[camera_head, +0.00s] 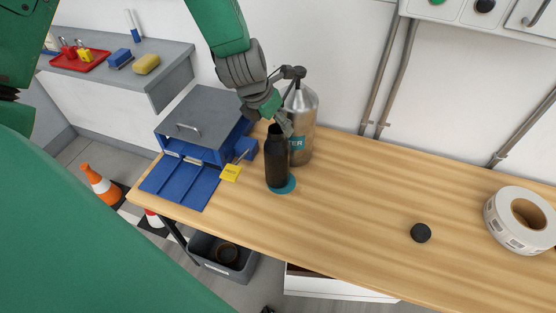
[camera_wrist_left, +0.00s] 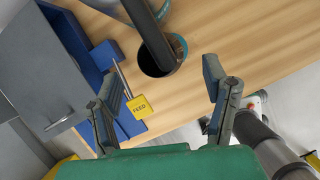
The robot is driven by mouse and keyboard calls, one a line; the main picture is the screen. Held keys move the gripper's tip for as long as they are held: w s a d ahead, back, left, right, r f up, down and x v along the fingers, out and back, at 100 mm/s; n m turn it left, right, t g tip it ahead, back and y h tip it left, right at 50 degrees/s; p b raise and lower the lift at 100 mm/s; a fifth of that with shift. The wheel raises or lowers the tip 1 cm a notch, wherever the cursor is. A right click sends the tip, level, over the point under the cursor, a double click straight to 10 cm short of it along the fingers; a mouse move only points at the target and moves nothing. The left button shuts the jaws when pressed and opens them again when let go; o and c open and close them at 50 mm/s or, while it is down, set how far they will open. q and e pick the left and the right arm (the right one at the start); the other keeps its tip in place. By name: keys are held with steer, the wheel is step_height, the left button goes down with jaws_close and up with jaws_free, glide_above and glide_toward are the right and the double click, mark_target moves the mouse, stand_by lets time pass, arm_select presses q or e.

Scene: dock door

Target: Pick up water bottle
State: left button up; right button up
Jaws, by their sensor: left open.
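My left gripper (camera_head: 282,118) is just above the dark bottle's mouth and overlaps the silver bottle in the head view. In the left wrist view its fingers (camera_wrist_left: 167,88) are spread wide and empty, with the round dark bottle mouth (camera_wrist_left: 157,62) ahead between them. Contact cannot be told. My right gripper is not in view.
A blue box with a grey lid (camera_head: 205,118) and a yellow tag (camera_head: 232,173) stand close left of the bottles. A black cap (camera_head: 421,233) and a white tape roll (camera_head: 522,220) lie at right. The middle of the wooden table (camera_head: 350,215) is clear. A wall stands behind.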

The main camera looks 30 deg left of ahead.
mark_target(277, 132)
arm_select(q)
steer(key=x, duration=0.6)
steer(key=shift+a, duration=0.3)
steer(key=shift+s, duration=0.1)
steer(key=shift+c, duration=1.3)
steer(key=shift+d, duration=0.15)
jaws_close()
